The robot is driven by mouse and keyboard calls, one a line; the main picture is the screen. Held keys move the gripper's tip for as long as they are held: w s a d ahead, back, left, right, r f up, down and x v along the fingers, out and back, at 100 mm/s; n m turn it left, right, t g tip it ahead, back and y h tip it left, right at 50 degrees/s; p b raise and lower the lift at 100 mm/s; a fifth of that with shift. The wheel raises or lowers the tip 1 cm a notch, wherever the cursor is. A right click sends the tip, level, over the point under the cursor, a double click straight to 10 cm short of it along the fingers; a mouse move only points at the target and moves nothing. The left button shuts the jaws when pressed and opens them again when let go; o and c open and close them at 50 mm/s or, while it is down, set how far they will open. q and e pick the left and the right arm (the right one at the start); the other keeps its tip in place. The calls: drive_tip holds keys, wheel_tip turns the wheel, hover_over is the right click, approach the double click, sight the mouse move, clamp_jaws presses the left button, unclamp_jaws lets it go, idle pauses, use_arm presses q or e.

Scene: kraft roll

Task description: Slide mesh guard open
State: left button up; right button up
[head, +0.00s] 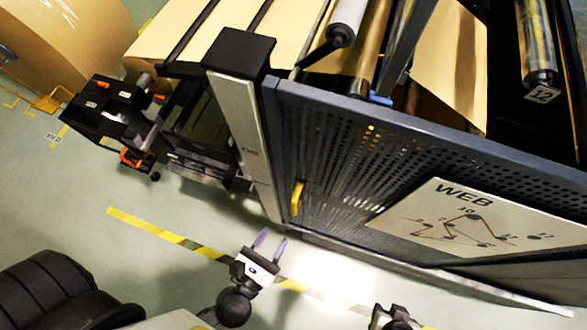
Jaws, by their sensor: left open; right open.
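The mesh guard (345,150) is a dark perforated panel in a blue-grey frame, spanning the machine front from the centre to the right. Its left edge stands against a pale post (243,130), with no clear gap between them. A yellow upright handle (297,198) sits near the guard's left end. My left gripper (275,237) is open and empty, its two purple fingers pointing up the picture, below and left of the handle and apart from it. My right gripper (397,318) shows only in part at the bottom edge, away from the guard; its fingers cannot be made out.
A white "WEB" diagram plate (478,217) is on the guard. Rollers (347,20) and kraft paper stand behind it. A large kraft roll (65,40) is at top left. A black padded object (50,290) is at bottom left. Yellow-black tape (165,233) crosses open green floor.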

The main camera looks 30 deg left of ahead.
sight(292, 209)
use_arm(q)
drive_tip(key=w+p, duration=0.2)
drive_tip(key=w, duration=0.6)
drive_tip(key=shift+w+d+r, duration=0.1)
drive_tip(key=shift+w+d, duration=0.05)
drive_tip(key=shift+w, duration=0.75)
clamp_jaws()
